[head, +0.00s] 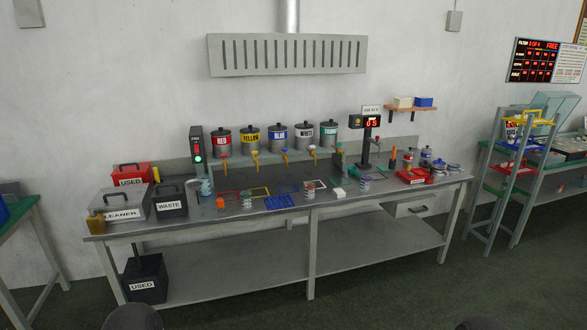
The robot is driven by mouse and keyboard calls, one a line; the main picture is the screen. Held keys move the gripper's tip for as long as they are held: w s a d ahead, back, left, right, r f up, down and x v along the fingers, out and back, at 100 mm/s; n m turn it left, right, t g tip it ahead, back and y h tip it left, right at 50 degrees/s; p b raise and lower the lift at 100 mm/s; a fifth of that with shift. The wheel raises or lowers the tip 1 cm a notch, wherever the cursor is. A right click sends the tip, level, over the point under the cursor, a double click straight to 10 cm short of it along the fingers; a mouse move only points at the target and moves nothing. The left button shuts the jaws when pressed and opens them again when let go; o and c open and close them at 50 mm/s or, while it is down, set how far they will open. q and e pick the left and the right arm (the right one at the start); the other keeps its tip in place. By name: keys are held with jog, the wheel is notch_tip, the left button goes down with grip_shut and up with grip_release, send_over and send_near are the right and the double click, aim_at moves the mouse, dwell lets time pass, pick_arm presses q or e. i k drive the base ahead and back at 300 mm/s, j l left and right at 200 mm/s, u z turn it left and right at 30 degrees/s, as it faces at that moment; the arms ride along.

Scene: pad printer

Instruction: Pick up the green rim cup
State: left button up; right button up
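No cup can be made out clearly enough to say that its rim is green. Small banded cup-like items stand on the grey workbench (330,207): one at the left (205,187), one nearer the front edge (247,200) and one right of centre (365,184). Neither of my grippers is in view.
Several labelled paint pots, including the red pot (221,143), stand along the back. Black WASTE (171,208) and grey CLEANER (120,214) bins crowd the left end. A coloured rack (507,180) stands at right. Open floor lies in front.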

aim_at(247, 201)
jog(key=i+l+u, duration=0.1)
jog(key=i+u, duration=0.15)
jog(key=i, duration=0.3)
jog(key=i+l+u, duration=0.2)
jog(key=i, duration=0.35)
jog(key=i+l+u, duration=0.25)
jog(key=i, duration=0.25)
